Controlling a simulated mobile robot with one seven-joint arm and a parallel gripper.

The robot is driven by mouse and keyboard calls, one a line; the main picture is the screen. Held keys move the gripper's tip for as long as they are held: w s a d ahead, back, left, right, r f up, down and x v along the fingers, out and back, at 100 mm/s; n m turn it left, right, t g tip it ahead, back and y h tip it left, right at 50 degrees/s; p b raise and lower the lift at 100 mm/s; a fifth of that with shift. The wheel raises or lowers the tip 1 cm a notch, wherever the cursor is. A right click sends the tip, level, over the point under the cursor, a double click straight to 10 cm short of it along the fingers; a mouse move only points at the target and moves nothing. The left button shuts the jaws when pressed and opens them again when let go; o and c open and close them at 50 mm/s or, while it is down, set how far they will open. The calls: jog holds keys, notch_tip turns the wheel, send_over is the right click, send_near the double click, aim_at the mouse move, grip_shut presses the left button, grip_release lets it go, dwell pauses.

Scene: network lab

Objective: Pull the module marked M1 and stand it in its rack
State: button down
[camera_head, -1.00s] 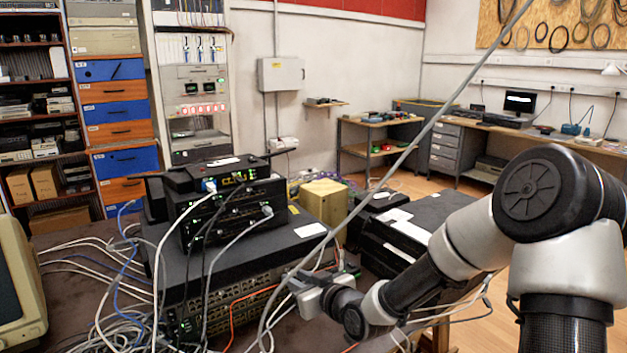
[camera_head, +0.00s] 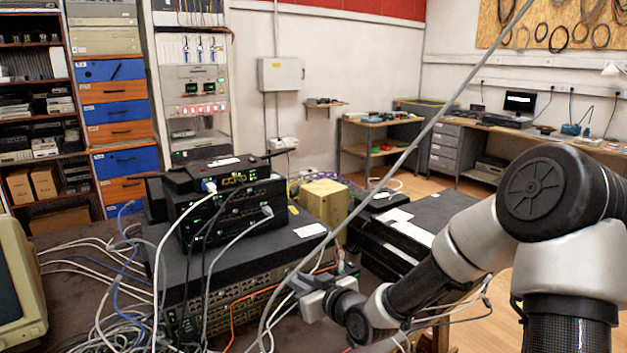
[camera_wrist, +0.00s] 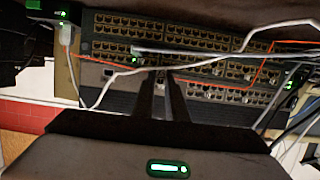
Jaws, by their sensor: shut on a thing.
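My gripper (camera_head: 297,284) is at the right end of the front of a stack of dark network switches (camera_head: 235,291). In the wrist view its two dark fingers (camera_wrist: 161,78) are close together, pointing at the port-filled front panel (camera_wrist: 110,47). They are shut on a small piece, taken to be a module, at the panel front. It is mostly hidden between the fingertips, and no M1 mark can be read. I cannot tell how far it is out of its slot. The module rack cannot be made out for sure.
White and orange cables (camera_wrist: 262,75) cross the panel close to the fingers. A long grey cable (camera_head: 395,165) passes in front of my gripper. Small black devices (camera_head: 235,205) sit on the stack, with a yellowish box (camera_head: 324,201) behind. Tangled cables (camera_head: 120,290) cover the table's left.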

jog(key=shift+s+d+p, duration=0.1)
jog(key=shift+s+d, duration=0.4)
jog(key=shift+s, duration=0.25)
jog(key=shift+s+d+p, duration=0.15)
jog(key=shift+s+d, duration=0.3)
jog(key=shift+s, duration=0.25)
jog(key=shift+s+d+p, duration=0.1)
jog(key=shift+s+d, duration=0.4)
jog(key=shift+s, duration=0.25)
